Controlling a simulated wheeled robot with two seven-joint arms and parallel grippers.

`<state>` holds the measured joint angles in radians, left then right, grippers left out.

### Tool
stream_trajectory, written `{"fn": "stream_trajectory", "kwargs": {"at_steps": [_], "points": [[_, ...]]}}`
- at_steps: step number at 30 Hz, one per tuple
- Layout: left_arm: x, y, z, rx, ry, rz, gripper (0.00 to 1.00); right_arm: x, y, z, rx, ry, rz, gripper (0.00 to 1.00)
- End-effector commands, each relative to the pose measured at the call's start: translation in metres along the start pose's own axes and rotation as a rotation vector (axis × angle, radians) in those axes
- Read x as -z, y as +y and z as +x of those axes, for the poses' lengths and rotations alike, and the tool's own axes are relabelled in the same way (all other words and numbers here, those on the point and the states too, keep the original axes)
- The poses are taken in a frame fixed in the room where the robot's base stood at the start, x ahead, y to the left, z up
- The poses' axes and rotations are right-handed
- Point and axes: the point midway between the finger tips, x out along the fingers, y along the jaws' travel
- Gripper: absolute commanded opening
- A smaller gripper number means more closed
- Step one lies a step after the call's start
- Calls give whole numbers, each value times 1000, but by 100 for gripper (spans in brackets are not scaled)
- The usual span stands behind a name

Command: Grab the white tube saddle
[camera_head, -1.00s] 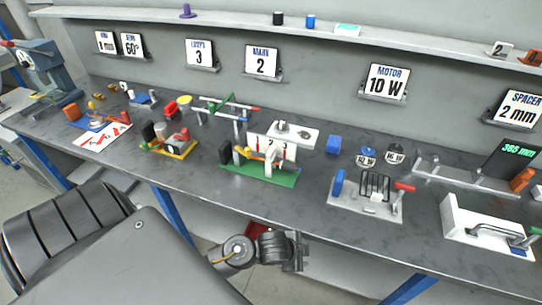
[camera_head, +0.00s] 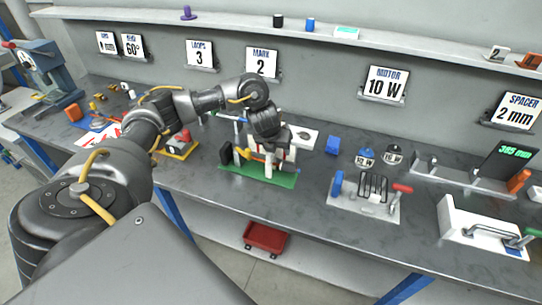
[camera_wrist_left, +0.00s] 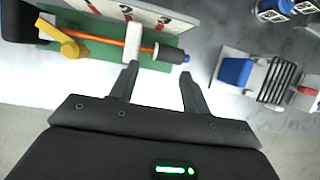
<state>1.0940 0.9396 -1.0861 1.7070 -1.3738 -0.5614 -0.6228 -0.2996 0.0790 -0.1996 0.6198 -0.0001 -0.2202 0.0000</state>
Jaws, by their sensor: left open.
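A white upright block, which looks like the white tube saddle (camera_wrist_left: 132,40), stands on a green board (camera_wrist_left: 186,45) in the left wrist view, with an orange tube (camera_wrist_left: 105,40) running through or across it. In the head view the green board (camera_head: 230,179) lies mid-table, and the white block (camera_head: 268,168) shows below my left gripper (camera_head: 268,140). In the left wrist view my left gripper (camera_wrist_left: 158,76) is open and empty. Its left fingertip is just below the white block; contact cannot be told. My right gripper is not in view.
A grey fixture with a blue block and red handle (camera_head: 365,208) stands to the right of the board. A white block with a metal handle (camera_head: 480,228) is further right. A red bin (camera_head: 265,238) sits below the table. Bare table lies in front of the board.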

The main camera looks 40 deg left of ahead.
Motion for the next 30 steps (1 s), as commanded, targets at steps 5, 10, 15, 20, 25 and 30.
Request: {"fn": "stream_trajectory", "kwargs": {"at_steps": [5, 10, 15, 20, 25, 30], "points": [[-18, 37, -22, -75, 18, 39, 47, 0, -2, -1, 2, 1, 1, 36], [-18, 41, -21, -84, 23, 46, 47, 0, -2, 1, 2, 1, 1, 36], [-15, 42, 6, -82, 25, 43, 47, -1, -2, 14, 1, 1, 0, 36], [-16, 44, 25, -81, 23, 43, 47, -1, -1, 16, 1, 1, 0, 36], [-17, 44, 32, -82, 21, 44, 47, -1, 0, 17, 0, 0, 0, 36], [-15, 45, 38, -83, 23, 43, 47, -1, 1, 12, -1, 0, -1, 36]]}}
